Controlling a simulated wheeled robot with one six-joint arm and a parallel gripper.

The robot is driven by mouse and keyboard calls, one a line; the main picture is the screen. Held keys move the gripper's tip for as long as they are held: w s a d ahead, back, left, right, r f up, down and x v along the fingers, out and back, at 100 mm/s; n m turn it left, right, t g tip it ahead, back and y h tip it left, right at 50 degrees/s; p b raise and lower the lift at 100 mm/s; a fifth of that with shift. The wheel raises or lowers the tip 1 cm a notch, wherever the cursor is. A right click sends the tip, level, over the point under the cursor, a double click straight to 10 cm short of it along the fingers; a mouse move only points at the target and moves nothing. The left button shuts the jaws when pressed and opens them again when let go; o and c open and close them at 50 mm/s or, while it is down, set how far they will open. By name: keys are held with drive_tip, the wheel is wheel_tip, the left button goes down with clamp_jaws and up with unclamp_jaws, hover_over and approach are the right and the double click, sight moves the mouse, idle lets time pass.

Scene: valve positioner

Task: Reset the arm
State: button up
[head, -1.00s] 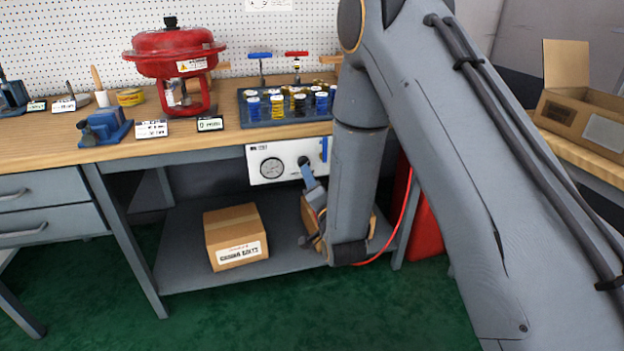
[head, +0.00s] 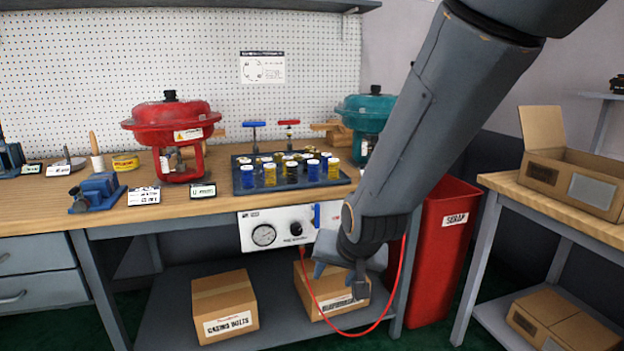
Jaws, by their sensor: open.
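My arm (head: 440,120) comes down from the top right of the head view. It folds at the wrist in front of the bench's front edge. My gripper (head: 325,262) hangs just below the right end of the white gauge panel (head: 280,228), partly hidden by my wrist. It looks empty, with nothing seen between its jaws, and is open. The panel has a round gauge, a black knob and a blue lever (head: 317,215) at its right.
The bench (head: 120,212) carries a red actuator (head: 172,125), a teal actuator (head: 365,112) and a tray of capped jars (head: 243,185). Cardboard boxes (head: 224,303) sit on the lower shelf. A red hose (head: 345,331) loops below my wrist. A red scrap bin (head: 447,255) stands right.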

drive_tip(key=s+d+r+n+g+h, duration=0.1)
drive_tip(key=s+d+r+n+g, duration=0.15)
drive_tip(key=s, duration=0.85)
drive_tip(key=s+d+r+n+g, duration=0.2)
drive_tip(key=s+d+r+g, duration=0.15)
drive_tip(key=s, duration=0.75)
drive_tip(key=d+r+m+h+p, duration=0.1)
drive_tip(key=d+r+m+p, duration=0.2)
drive_tip(key=d+r+p, duration=0.4)
drive_tip(key=d+p, duration=0.1)
drive_tip(key=p, duration=0.7)
drive_tip(key=shift+w+d+p, duration=0.2)
drive_tip(key=shift+w+p, duration=0.05)
drive_tip(key=shift+p, duration=0.05)
